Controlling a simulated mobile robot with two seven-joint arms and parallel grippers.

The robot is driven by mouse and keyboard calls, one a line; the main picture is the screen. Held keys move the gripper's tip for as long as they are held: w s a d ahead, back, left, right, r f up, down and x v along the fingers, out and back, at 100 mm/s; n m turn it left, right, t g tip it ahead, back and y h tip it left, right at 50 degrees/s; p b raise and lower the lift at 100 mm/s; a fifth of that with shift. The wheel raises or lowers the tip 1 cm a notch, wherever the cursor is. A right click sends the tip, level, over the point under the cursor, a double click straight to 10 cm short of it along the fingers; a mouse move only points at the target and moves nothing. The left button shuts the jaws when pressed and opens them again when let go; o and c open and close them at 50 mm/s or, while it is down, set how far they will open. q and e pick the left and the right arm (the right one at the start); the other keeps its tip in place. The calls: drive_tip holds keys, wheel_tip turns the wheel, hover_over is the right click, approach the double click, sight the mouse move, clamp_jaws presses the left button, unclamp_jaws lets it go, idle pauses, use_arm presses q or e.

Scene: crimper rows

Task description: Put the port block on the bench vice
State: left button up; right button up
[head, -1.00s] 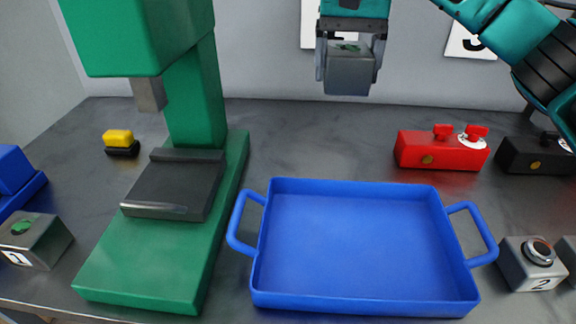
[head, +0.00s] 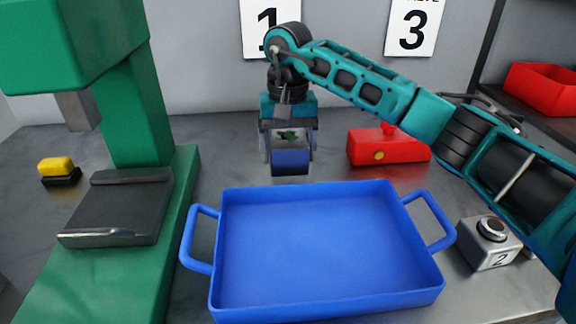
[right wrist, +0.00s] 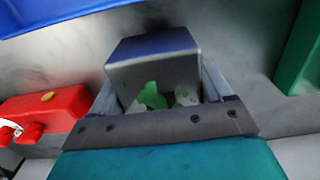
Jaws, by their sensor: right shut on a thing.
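My right gripper (head: 288,150) is shut on a grey metal block with a green patch on top, which I take to be the port block (head: 290,163). The block is held upright behind the blue tray's far rim; its front looks bluish, and I cannot tell its exact height above the bench. In the right wrist view the block (right wrist: 152,58) sits between the fingers, the green patch facing the gripper. I cannot pick out the bench vice for certain; a green press-like machine (head: 135,110) with a dark plate (head: 115,212) stands at left. My left gripper is not in view.
A blue tray (head: 325,250), empty, fills the front middle. A red box with knobs (head: 375,148) stands behind it. A grey block marked 2 (head: 490,245) is at right. A small yellow and black item (head: 57,170) lies at left. A red bin (head: 545,88) is at far right.

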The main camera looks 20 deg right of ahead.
drive_tip(key=shift+f, duration=1.95)
drive_tip(key=shift+f, duration=0.1)
drive_tip(key=o, duration=1.8)
drive_tip(key=shift+f, duration=0.15)
